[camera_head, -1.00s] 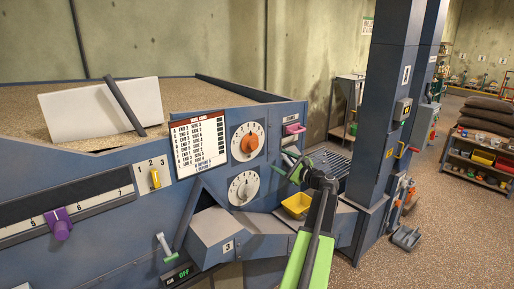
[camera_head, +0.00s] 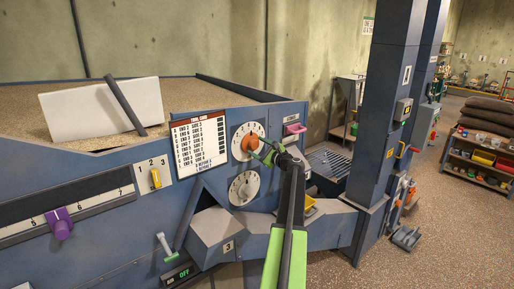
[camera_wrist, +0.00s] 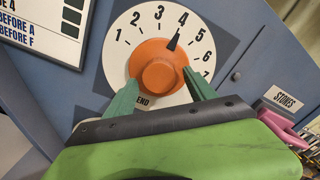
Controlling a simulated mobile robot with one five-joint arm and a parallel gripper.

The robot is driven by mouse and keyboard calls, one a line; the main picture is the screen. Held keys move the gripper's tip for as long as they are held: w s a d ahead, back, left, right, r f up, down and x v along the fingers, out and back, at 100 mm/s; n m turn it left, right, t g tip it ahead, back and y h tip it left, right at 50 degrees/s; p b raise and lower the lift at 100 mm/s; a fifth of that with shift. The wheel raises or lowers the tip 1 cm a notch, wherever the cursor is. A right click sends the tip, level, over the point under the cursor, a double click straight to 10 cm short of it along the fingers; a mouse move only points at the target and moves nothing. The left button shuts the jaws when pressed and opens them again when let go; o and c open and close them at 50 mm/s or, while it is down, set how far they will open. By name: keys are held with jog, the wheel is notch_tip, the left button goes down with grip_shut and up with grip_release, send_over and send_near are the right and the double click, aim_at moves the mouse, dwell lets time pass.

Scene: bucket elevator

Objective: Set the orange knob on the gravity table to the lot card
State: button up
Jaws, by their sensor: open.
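The orange knob (camera_head: 250,143) sits on a white numbered dial marked END on the blue gravity table. In the wrist view the knob (camera_wrist: 158,68) fills the middle of the dial (camera_wrist: 118,62), and its black pointer is at about 4. My gripper (camera_head: 268,151) is at the knob's right in the head view. In the wrist view its green fingers (camera_wrist: 160,92) stand open at the knob's lower left and lower right; whether they touch it I cannot tell. The lot card (camera_head: 200,143) hangs left of the dial, with rows of END and SIDE settings, too small to read surely.
A second white dial (camera_head: 244,188) with a grey knob is just below. A pink handle (camera_head: 294,128) labelled STONES is to the right. A yellow lever (camera_head: 155,178) and a purple slider (camera_head: 61,229) are to the left. A blue post (camera_head: 385,120) stands right.

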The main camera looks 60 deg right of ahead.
jog(key=shift+w+d, duration=0.1)
jog(key=shift+w, duration=0.3)
jog(key=c, duration=1.3)
jog(key=n, duration=0.5)
jog(key=shift+d+r, duration=0.1)
jog(key=shift+c, duration=0.3)
jog(key=o, duration=1.4)
jog(key=shift+c, duration=0.2)
